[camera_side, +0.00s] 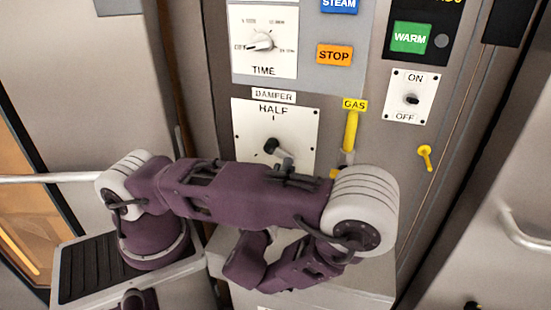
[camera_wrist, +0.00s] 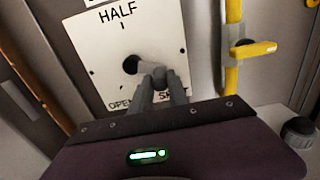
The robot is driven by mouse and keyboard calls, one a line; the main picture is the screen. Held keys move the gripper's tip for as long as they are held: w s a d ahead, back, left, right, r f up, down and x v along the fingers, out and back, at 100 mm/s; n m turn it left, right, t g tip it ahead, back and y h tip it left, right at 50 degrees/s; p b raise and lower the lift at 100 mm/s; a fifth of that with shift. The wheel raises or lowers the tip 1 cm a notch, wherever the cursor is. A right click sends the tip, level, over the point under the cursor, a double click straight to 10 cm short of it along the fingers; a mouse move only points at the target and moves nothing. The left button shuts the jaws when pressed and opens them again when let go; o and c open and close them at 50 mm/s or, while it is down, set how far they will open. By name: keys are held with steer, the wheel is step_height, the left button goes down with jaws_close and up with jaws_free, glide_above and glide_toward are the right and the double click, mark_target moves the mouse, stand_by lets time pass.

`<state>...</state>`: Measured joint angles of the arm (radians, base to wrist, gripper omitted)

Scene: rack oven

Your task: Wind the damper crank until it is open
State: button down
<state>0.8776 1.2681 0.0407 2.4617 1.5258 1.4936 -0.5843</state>
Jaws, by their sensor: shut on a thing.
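The damper plate (camera_side: 300,128) is white, with HALF and a tick at its top. In the wrist view the plate (camera_wrist: 88,50) also shows OPEN at the lower left and a partly hidden word starting with S at the lower right. The damper crank (camera_wrist: 131,65) has a dark hub near the plate's middle, and its arm points right and slightly down. In the side view the crank (camera_side: 271,146) shows just above my purple arm. My gripper (camera_wrist: 159,77) is shut on the crank's outer end; its fingers hide the grip. My arm mostly hides the gripper in the side view.
A yellow gas pipe with a lever (camera_wrist: 254,49) stands right of the plate; the side view shows the pipe (camera_side: 351,130) too. Above are a time dial (camera_side: 262,42) and a STOP button (camera_side: 334,55). An ON/OFF switch (camera_side: 411,99) and a yellow key-like knob (camera_side: 425,155) are further right.

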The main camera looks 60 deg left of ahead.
steer(key=shift+r, duration=0.1)
steer(key=shift+w+d+r, duration=0.1)
steer(key=shift+d+r, duration=0.05)
steer(key=shift+r, duration=0.8)
steer(key=shift+a+r, duration=0.2)
steer(key=shift+r, duration=0.8)
steer(key=c, duration=1)
jaws_free()
